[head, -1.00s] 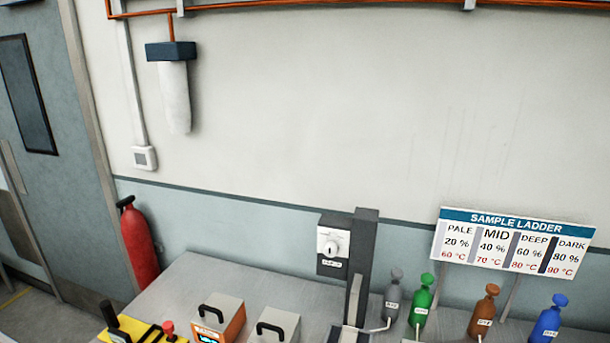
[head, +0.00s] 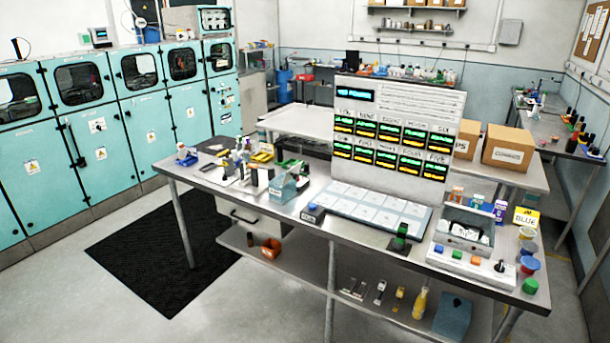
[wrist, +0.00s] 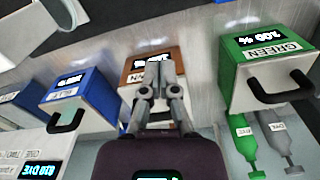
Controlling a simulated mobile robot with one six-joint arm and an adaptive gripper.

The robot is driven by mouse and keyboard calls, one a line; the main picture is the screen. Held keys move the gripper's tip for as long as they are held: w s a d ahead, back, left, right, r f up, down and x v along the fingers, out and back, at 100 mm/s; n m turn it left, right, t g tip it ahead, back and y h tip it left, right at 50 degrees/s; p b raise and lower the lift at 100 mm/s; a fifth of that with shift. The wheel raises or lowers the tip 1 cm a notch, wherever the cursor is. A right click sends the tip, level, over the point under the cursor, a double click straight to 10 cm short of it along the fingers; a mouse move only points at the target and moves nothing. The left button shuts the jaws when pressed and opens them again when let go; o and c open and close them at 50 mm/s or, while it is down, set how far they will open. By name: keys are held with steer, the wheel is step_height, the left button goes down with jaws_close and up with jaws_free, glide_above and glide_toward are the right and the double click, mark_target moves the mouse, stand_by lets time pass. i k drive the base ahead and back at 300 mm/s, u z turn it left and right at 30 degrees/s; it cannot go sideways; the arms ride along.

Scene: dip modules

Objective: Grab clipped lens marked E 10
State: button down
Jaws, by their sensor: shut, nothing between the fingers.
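My gripper (wrist: 160,70) shows in the wrist view, its fingers together and empty. The fingers stand in front of a brown box (wrist: 136,75) and partly hide its label and handle; I cannot tell whether they touch it. No clipped lens marked E 10 can be made out in either view. In the head view, small items on the metal bench (head: 255,205) and its lower shelf (head: 300,274) are too small to read. My gripper is not in the head view.
The wrist view shows a blue box (wrist: 78,100) and a green box (wrist: 265,65) with black handles, and green and grey bottles (wrist: 243,140) below. The head view shows a display panel (head: 400,118), teal cabinets (head: 100,130), a black floor mat (head: 170,255) and cardboard boxes (head: 508,147).

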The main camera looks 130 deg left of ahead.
mark_target(182, 154)
steer(key=z, duration=0.6)
steer(key=k, duration=0.1)
steer(key=u, duration=2.95)
steer(key=k, duration=0.15)
steer(key=u, duration=1.85)
steer(key=i, duration=0.85)
steer(key=z, duration=0.1)
